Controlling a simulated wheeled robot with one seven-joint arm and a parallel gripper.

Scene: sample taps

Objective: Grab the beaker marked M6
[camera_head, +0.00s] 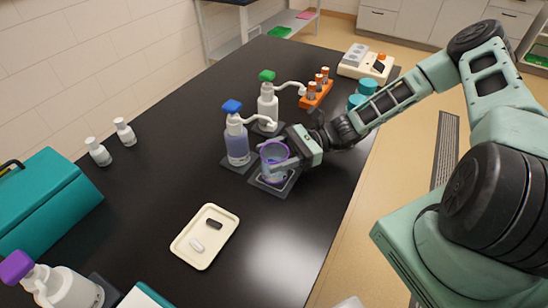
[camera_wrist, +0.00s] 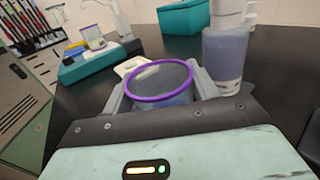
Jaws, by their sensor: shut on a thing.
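A clear beaker with a purple rim (camera_head: 273,153) is at a dark square pad (camera_head: 261,184) in front of the blue-topped bottle. It also shows in the wrist view (camera_wrist: 160,97), upright between my fingers. My gripper (camera_head: 279,166) comes from the right and is shut on this beaker, with a finger on either side in the wrist view (camera_wrist: 160,88). I cannot read any M6 mark on it. I cannot tell whether its base rests on the pad. A second purple-rimmed beaker (camera_wrist: 93,38) stands on a teal unit further off in the wrist view.
The blue-topped dispenser bottle (camera_head: 237,145) stands close left of the beaker, with the green-topped one (camera_head: 268,106) behind. An orange rack (camera_head: 316,98) and teal-lidded jars (camera_head: 367,86) are further back. A cream tray (camera_head: 204,237) lies nearer. The black bench between is clear.

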